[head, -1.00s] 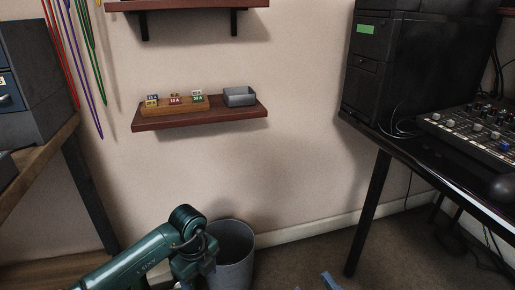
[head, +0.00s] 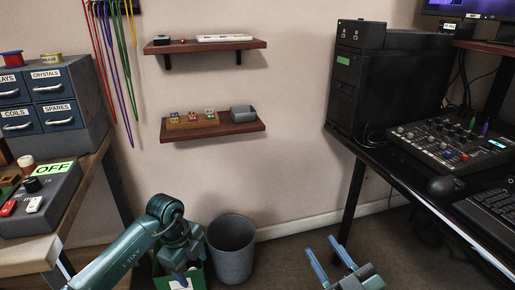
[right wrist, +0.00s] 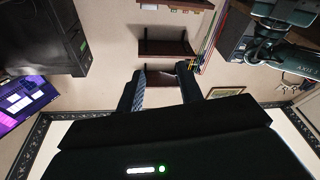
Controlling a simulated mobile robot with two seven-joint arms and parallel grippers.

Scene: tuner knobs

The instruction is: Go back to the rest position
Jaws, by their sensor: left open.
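My left gripper (head: 188,268) hangs at the end of the teal arm in the head view, low at the left centre. It points down and is open; nothing shows in it. A green box (head: 190,284) shows just beyond or below it. My right gripper (head: 319,244) is low at the right centre, with its two blue fingers apart and empty over the floor. In the right wrist view my right gripper (right wrist: 160,76) also shows its dark fingers spread, with only wall and shelves beyond them. Neither gripper touches the furniture as far as I see.
A grey bin (head: 232,250) stands beside my left gripper. Left is a wooden bench (head: 92,190) with an OFF device (head: 50,200) and drawers (head: 57,118). Right is a black desk (head: 395,188) with a mixer (head: 440,150). Wall shelves (head: 238,127) are ahead.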

